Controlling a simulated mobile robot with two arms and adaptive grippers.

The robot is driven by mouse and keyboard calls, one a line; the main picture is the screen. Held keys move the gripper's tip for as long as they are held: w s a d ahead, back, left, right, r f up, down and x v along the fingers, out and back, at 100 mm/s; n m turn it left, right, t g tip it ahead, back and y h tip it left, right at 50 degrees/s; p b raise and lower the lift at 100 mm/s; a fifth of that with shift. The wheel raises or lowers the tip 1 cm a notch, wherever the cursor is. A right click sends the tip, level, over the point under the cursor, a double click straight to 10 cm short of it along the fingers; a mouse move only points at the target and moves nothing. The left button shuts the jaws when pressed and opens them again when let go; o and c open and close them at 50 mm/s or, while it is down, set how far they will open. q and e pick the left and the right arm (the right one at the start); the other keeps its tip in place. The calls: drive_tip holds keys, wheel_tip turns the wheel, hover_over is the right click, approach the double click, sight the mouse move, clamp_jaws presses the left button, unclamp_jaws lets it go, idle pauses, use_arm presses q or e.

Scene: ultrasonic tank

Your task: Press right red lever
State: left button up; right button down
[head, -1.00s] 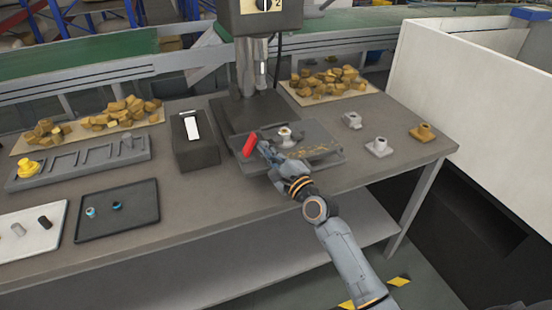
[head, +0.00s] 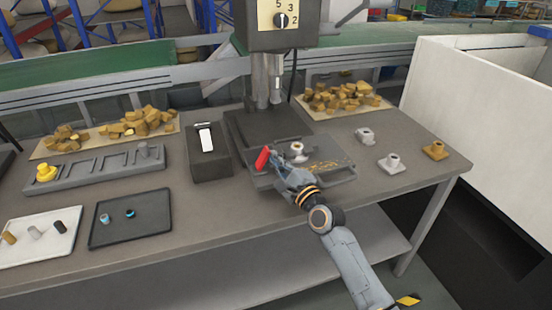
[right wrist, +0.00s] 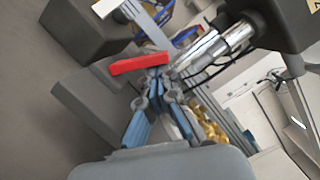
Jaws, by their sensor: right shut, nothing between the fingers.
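One red lever (head: 262,158) shows, slanted at the left side of the drill press vise (head: 330,168). A small light round fitting (head: 297,149) sits in the vise. My right gripper (head: 274,166) is shut and empty, its fingertips just right of the lever. In the right wrist view the red lever (right wrist: 140,64) lies across the picture just beyond the closed fingertips (right wrist: 155,78); I cannot tell whether they touch. My left gripper is not in view.
The drill press head (head: 280,25) and its chuck stand above and behind the vise. A black box with a white switch (head: 206,140) is left of the lever. Metal fittings (head: 391,163) stand at the right; a dark tray (head: 130,235) lies at the left.

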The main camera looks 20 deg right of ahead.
drive_tip(key=shift+r+n, duration=0.15)
drive_tip(key=shift+n, duration=0.15)
drive_tip(key=p, duration=0.1)
drive_tip(key=r+n+p, duration=0.1)
drive_tip(key=shift+a+n+g+p, duration=0.3)
drive_tip(key=shift+g, duration=0.1)
drive_tip(key=a+n+p, duration=0.1)
drive_tip(key=n+p, duration=0.1)
drive_tip(key=p, duration=0.1)
drive_tip(key=a+r+n+g+p, duration=0.1)
drive_tip(key=n+p, duration=0.2)
drive_tip(key=shift+r+p, duration=0.15)
drive_tip(key=shift+p, duration=0.2)
drive_tip(key=shift+f+b, duration=0.35)
drive_tip(key=shift+b, duration=0.1)
